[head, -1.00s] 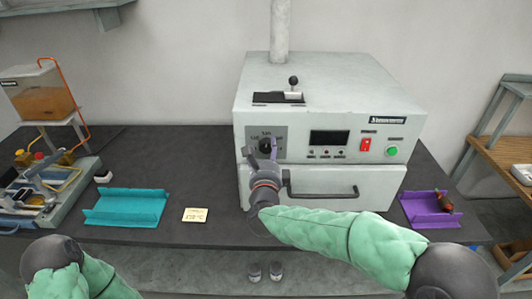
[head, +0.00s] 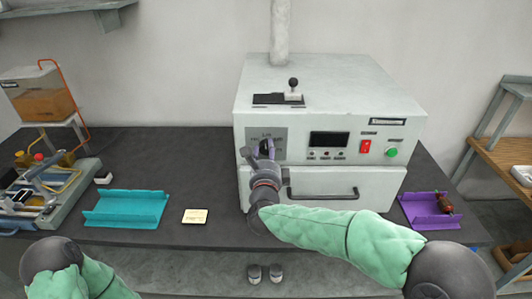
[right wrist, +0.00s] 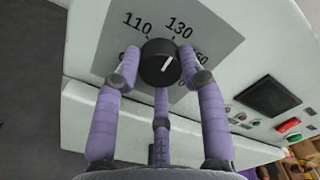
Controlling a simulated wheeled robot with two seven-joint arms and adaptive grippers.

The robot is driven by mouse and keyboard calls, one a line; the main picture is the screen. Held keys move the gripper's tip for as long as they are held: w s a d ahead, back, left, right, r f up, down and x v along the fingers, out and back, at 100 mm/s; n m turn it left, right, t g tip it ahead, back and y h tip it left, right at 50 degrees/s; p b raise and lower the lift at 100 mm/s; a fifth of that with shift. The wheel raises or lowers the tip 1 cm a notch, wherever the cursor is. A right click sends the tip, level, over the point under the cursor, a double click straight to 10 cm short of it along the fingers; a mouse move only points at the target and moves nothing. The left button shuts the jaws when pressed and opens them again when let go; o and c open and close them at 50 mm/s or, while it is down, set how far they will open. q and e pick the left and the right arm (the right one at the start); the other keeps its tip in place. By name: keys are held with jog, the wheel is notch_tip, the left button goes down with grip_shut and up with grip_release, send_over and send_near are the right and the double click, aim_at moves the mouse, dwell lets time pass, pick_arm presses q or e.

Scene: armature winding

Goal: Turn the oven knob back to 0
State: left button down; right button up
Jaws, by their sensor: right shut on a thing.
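The oven (head: 330,100) is a pale box on the dark bench. Its black knob (right wrist: 161,62) sits on a grey dial plate (right wrist: 205,30) with printed numbers, 110 and 130 among those I can read. The white pointer line on the knob tilts up and slightly right in the right wrist view. My right gripper (head: 257,150) is at the dial in the head view, and its purple fingers close around the knob in the right wrist view (right wrist: 160,78). The gripper hides most of the knob in the head view. My left gripper is out of view.
A red switch (head: 365,146) and green button (head: 391,152) are to the right.

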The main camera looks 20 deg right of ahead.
jog(key=n+p, duration=0.1)
jog(key=n, duration=0.4)
jog(key=n+p, duration=0.2)
jog(key=n, duration=0.3)
jog(key=shift+n, duration=0.4)
jog(key=n+p, duration=0.1)
jog(key=n, duration=0.2)
jog(key=shift+n+p, duration=0.3)
jog(key=n+p, duration=0.1)
jog(key=n, duration=0.2)
jog(key=shift+r+n+p, duration=0.1)
jog(key=shift+n+p, duration=0.3)
jog(key=n+p, duration=0.2)
jog(key=n, duration=0.2)
jog(key=shift+n, duration=0.7)
jog(key=o, duration=1.2)
jog(key=shift+c, duration=0.2)
